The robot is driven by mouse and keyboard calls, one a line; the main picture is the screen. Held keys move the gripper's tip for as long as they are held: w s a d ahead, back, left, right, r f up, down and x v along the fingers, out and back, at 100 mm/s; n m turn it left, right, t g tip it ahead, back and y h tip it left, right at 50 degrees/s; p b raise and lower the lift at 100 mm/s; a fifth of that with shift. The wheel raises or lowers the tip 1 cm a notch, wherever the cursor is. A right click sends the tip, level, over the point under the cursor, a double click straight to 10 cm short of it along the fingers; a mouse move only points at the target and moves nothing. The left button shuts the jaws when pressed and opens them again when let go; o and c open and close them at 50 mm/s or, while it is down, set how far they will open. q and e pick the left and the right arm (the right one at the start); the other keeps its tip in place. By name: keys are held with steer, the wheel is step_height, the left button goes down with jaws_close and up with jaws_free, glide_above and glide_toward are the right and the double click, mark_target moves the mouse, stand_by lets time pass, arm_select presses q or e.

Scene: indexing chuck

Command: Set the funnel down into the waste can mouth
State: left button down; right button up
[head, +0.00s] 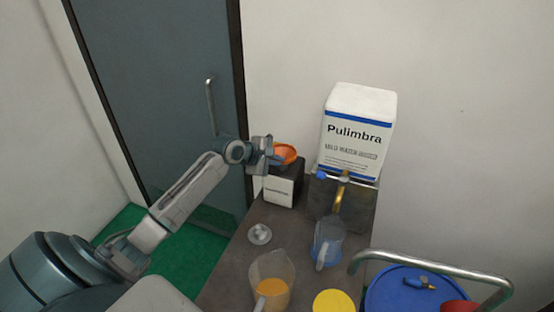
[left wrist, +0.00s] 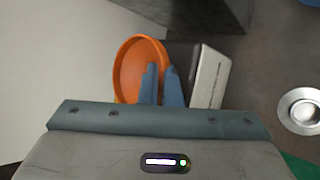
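The orange funnel (head: 287,152) is at the top of the dark can with a white label (head: 279,190), which I take to be the waste can. My left gripper (head: 272,154) is at the funnel's left side. In the left wrist view its two fingers (left wrist: 163,86) are close together on the rim of the funnel (left wrist: 138,62). The can's white label (left wrist: 209,77) shows just right of the fingers there. The can's mouth is hidden, so I cannot tell whether the funnel touches it. My right gripper is not in view.
A white Pulimbra container (head: 357,135) with a brass tap stands right of the can. A metal cap (head: 260,234), a jug of orange liquid (head: 271,275), a blue-tinted jug (head: 327,245) and a yellow lid (head: 333,302) are on the bench. A blue drum (head: 400,290) is at right.

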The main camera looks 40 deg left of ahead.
arm_select(q)
steer(key=shift+f, duration=0.2)
steer(key=c, duration=1.6)
jaws_free()
steer(key=shift+o, duration=0.2)
steer(key=shift+s+r, duration=0.1)
steer(key=b+v, duration=0.3)
steer(key=v, duration=0.7)
steer(key=shift+s+r, duration=0.15)
steer(key=shift+s, duration=0.05)
steer(key=shift+a, duration=0.1)
